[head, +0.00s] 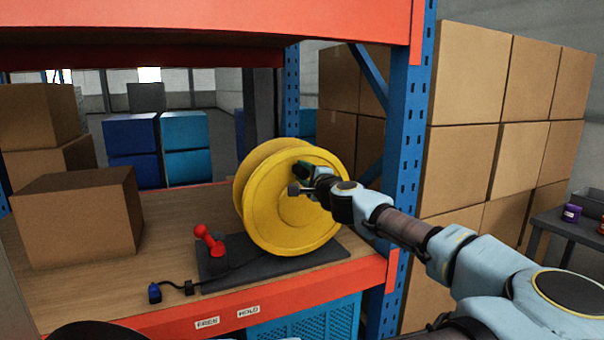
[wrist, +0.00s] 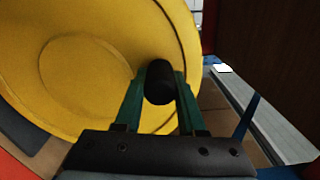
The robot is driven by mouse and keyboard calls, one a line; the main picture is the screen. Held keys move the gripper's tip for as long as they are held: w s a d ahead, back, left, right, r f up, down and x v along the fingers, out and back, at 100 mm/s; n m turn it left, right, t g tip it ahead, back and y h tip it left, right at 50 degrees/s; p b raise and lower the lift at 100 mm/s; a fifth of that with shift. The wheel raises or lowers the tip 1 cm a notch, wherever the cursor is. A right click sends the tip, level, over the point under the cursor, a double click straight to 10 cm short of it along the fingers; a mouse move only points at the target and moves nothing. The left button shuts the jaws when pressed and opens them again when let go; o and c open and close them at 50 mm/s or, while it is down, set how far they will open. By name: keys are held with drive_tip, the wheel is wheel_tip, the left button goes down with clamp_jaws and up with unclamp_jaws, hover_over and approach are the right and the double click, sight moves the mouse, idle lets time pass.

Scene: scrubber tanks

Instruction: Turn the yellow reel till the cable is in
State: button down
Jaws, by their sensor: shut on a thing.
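The yellow reel (head: 283,213) stands upright on a dark base plate (head: 325,254) on the shelf. A black cable (head: 236,273) runs out from the base to the left and ends in a small dark blue plug (head: 154,293) near the shelf's front edge. A red lever (head: 209,240) stands on the plate left of the reel. My gripper (head: 305,170) is at the reel's upper right face. In the wrist view my gripper (wrist: 160,92) is shut on the reel's black handle (wrist: 159,82), with the yellow reel (wrist: 85,75) behind it.
A cardboard box (head: 75,218) stands on the shelf (head: 180,215) at left. A blue upright (head: 402,160) and stacked boxes (head: 500,110) are at right. Labels "FREE" and "HOLD" (head: 248,311) mark the orange front beam. A blue crate (head: 305,322) sits below.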

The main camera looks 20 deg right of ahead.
drive_tip(key=c, duration=0.5)
unclamp_jaws()
drive_tip(key=s+d+b, duration=0.1)
drive_tip(key=s+b, duration=0.2)
drive_tip(key=s, duration=0.7)
drive_tip(key=shift+s+d+b, duration=0.2)
drive_tip(key=shift+s+b, duration=0.15)
